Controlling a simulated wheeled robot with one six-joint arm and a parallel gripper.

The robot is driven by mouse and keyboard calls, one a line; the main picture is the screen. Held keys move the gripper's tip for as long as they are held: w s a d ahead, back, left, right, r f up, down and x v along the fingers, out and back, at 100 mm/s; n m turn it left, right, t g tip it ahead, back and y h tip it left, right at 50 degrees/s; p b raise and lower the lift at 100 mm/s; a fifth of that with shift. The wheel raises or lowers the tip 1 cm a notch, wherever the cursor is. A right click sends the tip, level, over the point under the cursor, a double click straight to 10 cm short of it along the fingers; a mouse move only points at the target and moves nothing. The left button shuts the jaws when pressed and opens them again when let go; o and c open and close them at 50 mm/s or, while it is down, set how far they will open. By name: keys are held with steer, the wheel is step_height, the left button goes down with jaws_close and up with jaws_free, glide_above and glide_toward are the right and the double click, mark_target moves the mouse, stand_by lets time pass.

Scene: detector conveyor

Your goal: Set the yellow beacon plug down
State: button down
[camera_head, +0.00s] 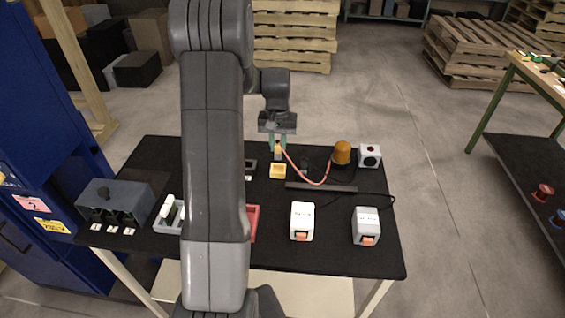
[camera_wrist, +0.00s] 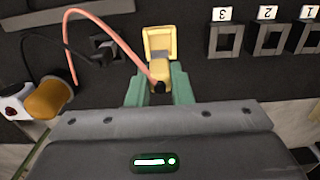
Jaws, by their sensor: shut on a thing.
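My gripper (camera_head: 278,146) is shut on the yellow beacon plug, with its green fingers on either side of it. The plug (camera_wrist: 160,71) shows between the fingertips in the wrist view, its dark cable end toward me. A pale red cable (camera_wrist: 120,40) runs from the plug to the orange beacon (camera_head: 342,152), which also shows in the wrist view (camera_wrist: 50,98). A square yellow holder (camera_head: 278,172) lies on the table just in front of the plug; in the wrist view (camera_wrist: 160,34) the plug overlaps its near edge. I cannot tell whether they touch.
Numbered dark sockets (camera_wrist: 225,40) stand in a row on the black table. A black plug (camera_wrist: 104,54) sits at a dark socket. A dark bar (camera_head: 320,188), white boxes (camera_head: 302,220) and a button box (camera_head: 370,156) are nearby. My arm hides part of the table.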

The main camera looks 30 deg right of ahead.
mark_target(278, 153)
steer(key=shift+f+p, duration=0.35)
steer(key=shift+f, duration=2.65)
steer(key=shift+f, duration=0.2)
steer(key=c, duration=1.3)
jaws_free()
step_height(278, 153, up, 12)
steer(key=shift+r+b, duration=0.2)
steer(key=shift+b, duration=0.3)
